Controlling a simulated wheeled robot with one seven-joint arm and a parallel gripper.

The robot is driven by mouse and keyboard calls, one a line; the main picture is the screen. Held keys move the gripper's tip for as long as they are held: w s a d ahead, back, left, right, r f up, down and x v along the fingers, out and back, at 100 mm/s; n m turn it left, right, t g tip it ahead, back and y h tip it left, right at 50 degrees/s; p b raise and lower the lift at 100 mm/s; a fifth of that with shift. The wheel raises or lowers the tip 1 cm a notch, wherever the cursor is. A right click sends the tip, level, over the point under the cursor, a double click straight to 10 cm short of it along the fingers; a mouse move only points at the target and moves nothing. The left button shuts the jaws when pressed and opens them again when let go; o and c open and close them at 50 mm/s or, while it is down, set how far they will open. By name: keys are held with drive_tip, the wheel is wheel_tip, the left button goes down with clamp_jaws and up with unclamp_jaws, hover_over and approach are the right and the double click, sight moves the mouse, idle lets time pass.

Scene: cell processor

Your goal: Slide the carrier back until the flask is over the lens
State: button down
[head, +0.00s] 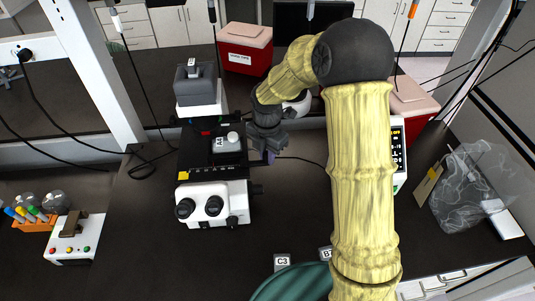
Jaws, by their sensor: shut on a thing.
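The microscope (215,190) stands left of centre on the dark bench, with its two eyepieces toward me. On its black stage sits the flask (227,145), clear with a white label and a pale cap. The carrier (215,158) is a dark frame around the flask, hard to tell from the stage. The lens is hidden. My gripper (268,153) is at the right edge of the stage, pointing down, shut on the carrier's side. Its fingertips are small and partly hidden, with a bit of purple showing beside them.
A small device with coloured buttons (75,238) and an orange tube rack (35,216) stand at the left. Red boxes (245,47) are behind. A clear bag (470,185) lies at the right. Labels C3 (282,262) and a green round thing (290,283) are in front.

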drive_tip(key=shift+w+r, duration=0.1)
drive_tip(key=c, duration=1.3)
unclamp_jaws()
wheel_tip(320, 180, up, 17)
drive_tip(key=b, duration=0.3)
drive_tip(key=shift+r, duration=0.2)
